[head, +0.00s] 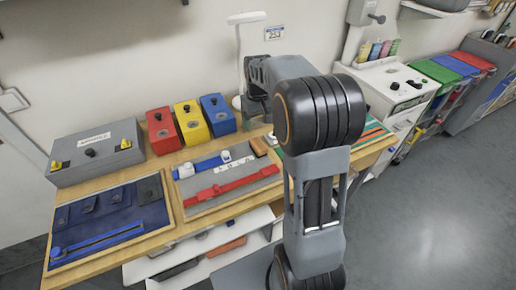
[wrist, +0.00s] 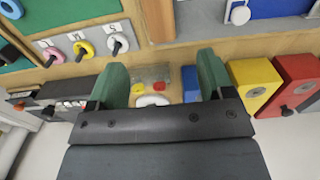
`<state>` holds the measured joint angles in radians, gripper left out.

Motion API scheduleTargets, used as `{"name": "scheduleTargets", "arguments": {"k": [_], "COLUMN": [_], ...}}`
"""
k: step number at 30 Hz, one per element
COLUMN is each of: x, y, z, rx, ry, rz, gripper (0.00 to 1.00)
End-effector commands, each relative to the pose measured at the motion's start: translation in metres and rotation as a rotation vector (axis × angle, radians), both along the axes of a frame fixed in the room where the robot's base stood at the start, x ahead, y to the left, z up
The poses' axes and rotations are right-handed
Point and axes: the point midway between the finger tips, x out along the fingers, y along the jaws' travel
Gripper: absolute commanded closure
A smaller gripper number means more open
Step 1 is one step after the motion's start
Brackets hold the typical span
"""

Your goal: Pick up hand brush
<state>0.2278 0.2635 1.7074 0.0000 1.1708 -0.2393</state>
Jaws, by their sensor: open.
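No hand brush can be made out for certain. A brown block-like item (head: 258,146) lies at the right end of the grey board in the head view; a brown wooden piece (wrist: 157,20) at the top of the wrist view may be the same thing. My gripper (wrist: 162,72) is open, its two green fingers apart with nothing held between them. Beyond the fingers, a grey patch with yellow and red spots (wrist: 150,73) lies on the wooden bench. In the head view my arm hides the gripper and part of the bench.
Red (head: 163,130), yellow (head: 191,122) and blue (head: 218,115) boxes stand along the bench's back. A grey control box (head: 95,152) is at left, a blue board (head: 110,215) in front. A white lamp (head: 240,20) rises behind my arm. Floor at right is clear.

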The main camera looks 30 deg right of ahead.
Motion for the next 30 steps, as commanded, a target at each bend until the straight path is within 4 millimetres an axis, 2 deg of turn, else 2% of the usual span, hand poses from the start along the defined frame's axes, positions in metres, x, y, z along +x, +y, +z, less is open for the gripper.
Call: {"name": "scheduleTargets", "arguments": {"k": [3,9,18,25,30], "x": [0.0,0.0,0.0,0.0,0.001], "y": [0.001,0.001,0.001,0.0,0.0], "z": [-0.024,-0.053,-0.072,-0.102,-0.116], "rx": [0.001,0.001,0.001,0.001,0.0], "ry": [0.005,0.003,0.003,0.005,0.001], "rz": [0.002,0.002,0.002,0.002,0.002], "gripper": [0.26,0.26,0.26,0.26,0.26]}}
